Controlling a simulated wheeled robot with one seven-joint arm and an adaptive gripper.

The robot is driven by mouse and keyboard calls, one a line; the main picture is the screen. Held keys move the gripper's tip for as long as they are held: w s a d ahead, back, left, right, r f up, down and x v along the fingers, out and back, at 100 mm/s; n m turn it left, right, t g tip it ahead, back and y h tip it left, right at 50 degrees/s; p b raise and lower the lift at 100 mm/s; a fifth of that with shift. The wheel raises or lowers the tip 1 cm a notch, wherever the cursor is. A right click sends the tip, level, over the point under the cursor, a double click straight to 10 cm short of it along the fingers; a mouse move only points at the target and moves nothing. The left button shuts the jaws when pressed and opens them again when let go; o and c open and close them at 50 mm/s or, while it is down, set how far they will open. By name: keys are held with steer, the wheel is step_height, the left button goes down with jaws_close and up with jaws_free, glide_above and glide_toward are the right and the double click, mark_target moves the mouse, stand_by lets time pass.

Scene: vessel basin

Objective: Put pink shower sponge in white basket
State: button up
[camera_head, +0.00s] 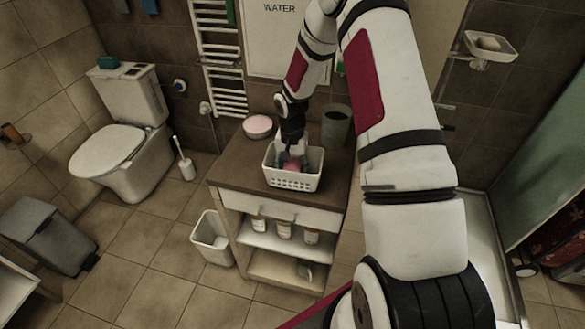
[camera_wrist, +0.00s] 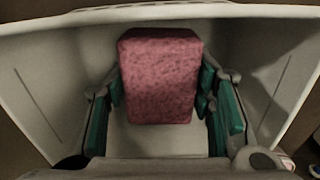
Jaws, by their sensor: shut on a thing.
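The pink shower sponge (camera_wrist: 160,75) is a pink speckled block between the green-padded fingers of my gripper (camera_wrist: 161,100) in the wrist view. My gripper is shut on it, low inside the white basket (camera_wrist: 40,85). In the head view the basket (camera_head: 291,182) stands on the brown cabinet top, with my gripper (camera_head: 293,160) reaching down into it. Only a bit of the sponge (camera_head: 292,166) shows there. I cannot tell whether the sponge touches the basket floor.
The cabinet top (camera_head: 236,172) also holds a round pink-topped item (camera_head: 258,126) at the left and a dark cup (camera_head: 336,125) behind the basket at the right. A white bin (camera_head: 211,238) stands on the floor left of the cabinet. The basket walls surround my fingers closely.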

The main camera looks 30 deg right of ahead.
steer(key=shift+f, duration=0.15)
steer(key=o, duration=0.7)
steer(key=shift+o, duration=0.2)
step_height(320, 180, up, 12)
steer(key=b, duration=0.2)
step_height(320, 180, up, 9)
steer(key=n+t, duration=0.1)
steer(key=n, duration=0.1)
glide_above(292, 166)
steer(key=s+a, duration=0.2)
steer(key=a, duration=0.1)
steer(key=s+a+r+n+t+h, duration=0.1)
steer(key=s+a+r, duration=0.1)
steer(key=s+r, duration=0.15)
steer(key=s+a+r+n, duration=0.1)
steer(key=s+a+r, duration=0.1)
steer(key=r, duration=0.3)
steer(key=s+a+r+n+t, duration=0.1)
steer(key=s+a+r+n, duration=0.1)
steer(key=s, duration=0.6)
steer(key=s+a+r+n+t+y, duration=0.1)
steer(key=s+a+r+n+t, duration=0.1)
steer(key=s+r, duration=0.4)
steer(key=s+a+n, duration=0.1)
steer(key=s+a, duration=0.1)
steer(key=s, duration=0.1)
steer(key=shift+s+a+t, duration=0.15)
steer(key=shift+a+t, duration=0.15)
